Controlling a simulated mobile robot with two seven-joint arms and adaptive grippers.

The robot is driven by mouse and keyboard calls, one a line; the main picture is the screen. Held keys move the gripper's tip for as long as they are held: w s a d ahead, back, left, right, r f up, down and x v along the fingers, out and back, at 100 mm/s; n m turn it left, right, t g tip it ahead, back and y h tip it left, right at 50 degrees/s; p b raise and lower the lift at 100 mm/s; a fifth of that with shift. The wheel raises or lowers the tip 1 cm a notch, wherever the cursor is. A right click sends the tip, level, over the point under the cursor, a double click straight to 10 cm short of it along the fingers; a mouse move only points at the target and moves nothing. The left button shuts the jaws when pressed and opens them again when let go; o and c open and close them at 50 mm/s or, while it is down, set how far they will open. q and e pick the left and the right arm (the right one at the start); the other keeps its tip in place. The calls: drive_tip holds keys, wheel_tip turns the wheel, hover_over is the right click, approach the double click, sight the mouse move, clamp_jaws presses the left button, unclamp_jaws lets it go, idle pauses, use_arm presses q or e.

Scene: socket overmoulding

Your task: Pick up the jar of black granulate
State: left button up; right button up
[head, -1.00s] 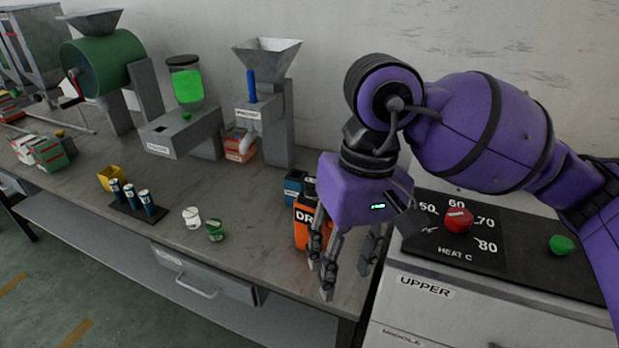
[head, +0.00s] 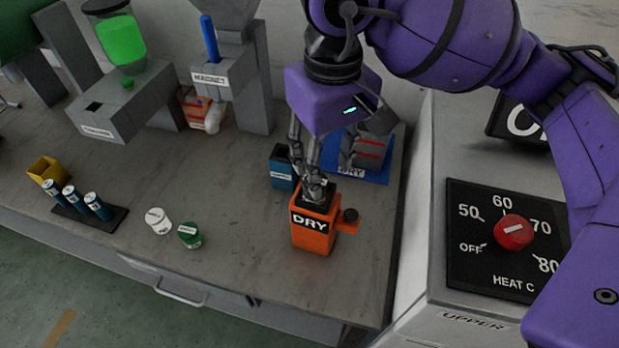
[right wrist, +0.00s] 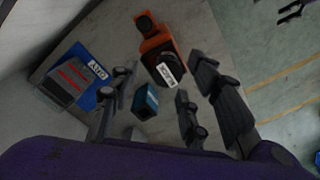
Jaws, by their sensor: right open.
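A dark, round-topped item with a white label, which looks like the black granulate jar (head: 315,192), sits in the top of an orange box marked DRY (head: 313,235). In the right wrist view, the dark top (right wrist: 176,62) and the orange box (right wrist: 154,44) also show. The label's letters are too small to read surely. My right gripper (head: 328,172) is open and points down, just above and behind the box. One finger overlaps the dark item in the head view; I cannot tell whether it touches.
A blue container (head: 282,172) stands close behind the orange box. A grey block on a blue mat (head: 376,172) is to its right. White (head: 157,221) and green (head: 189,236) small jars stand left. The heater cabinet (head: 458,215) bounds the right side. The bench's front middle is clear.

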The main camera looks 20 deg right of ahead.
drive_tip(key=f, duration=0.3)
drive_tip(key=w+f, duration=0.1)
drive_tip(key=shift+a+f+p, duration=0.35)
drive_tip(key=shift+p, duration=0.05)
use_arm(q)
drive_tip(key=shift+w+r, duration=0.75)
drive_tip(key=shift+w, duration=0.05)
use_arm(e)
drive_tip(key=shift+f, duration=0.3)
drive_tip(key=shift+c, duration=0.5)
clamp_jaws()
drive_tip(key=shift+r, duration=0.1)
